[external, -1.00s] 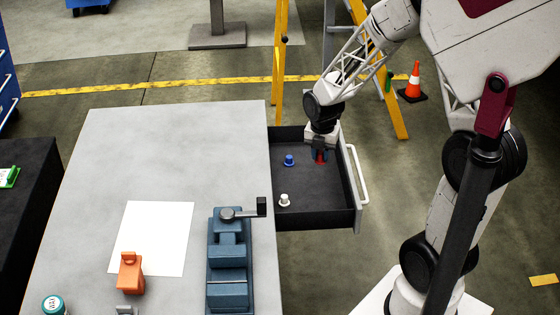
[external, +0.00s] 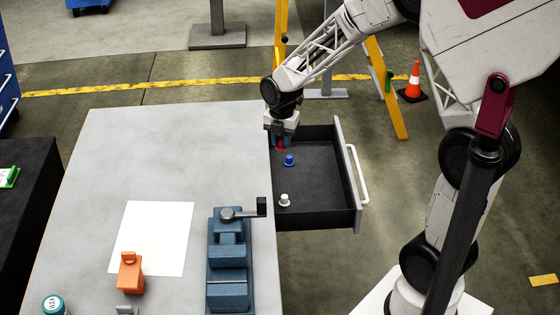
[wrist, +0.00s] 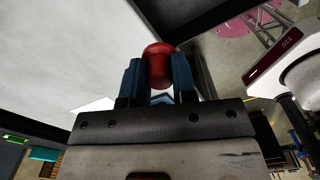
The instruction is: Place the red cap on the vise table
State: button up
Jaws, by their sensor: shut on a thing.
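The red cap (wrist: 158,66) is held between the two blue fingers of my gripper (wrist: 158,85) in the wrist view. In the external view my gripper (external: 281,140) is over the far left part of the open drawer, near the table's edge, and the red cap (external: 281,145) shows only in part between the fingers. The grey table (external: 110,155) carries a blue vise (external: 229,262) near its right edge, and the gripper is beyond the vise.
The open drawer (external: 318,218) holds a blue cap (external: 289,160) and a white cap (external: 284,200). A white sheet (external: 155,225) and an orange block (external: 130,272) lie on the table left of the vise. The table's far half is clear.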

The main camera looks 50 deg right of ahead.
jog(key=w+a, duration=0.6)
jog(key=a, duration=0.1)
jog(key=w+a, duration=0.3)
jog(key=a, duration=0.1)
jog(key=w+a+f, duration=0.1)
jog(key=w+a, duration=0.1)
jog(key=a, duration=0.3)
jog(key=w+a+f, duration=0.2)
jog(key=w+a, duration=0.1)
jog(key=a, duration=0.2)
jog(key=w+a+f, duration=0.2)
jog(key=a, duration=0.4)
jog(key=shift+w, duration=0.2)
jog(key=shift+f, duration=0.3)
jog(key=shift+w, duration=0.15)
jog(key=shift+w+a+f, duration=0.1)
jog(key=shift+w+f, duration=0.05)
jog(key=shift+w, duration=0.45)
send_over(143, 178)
jog(key=shift+f, duration=0.6)
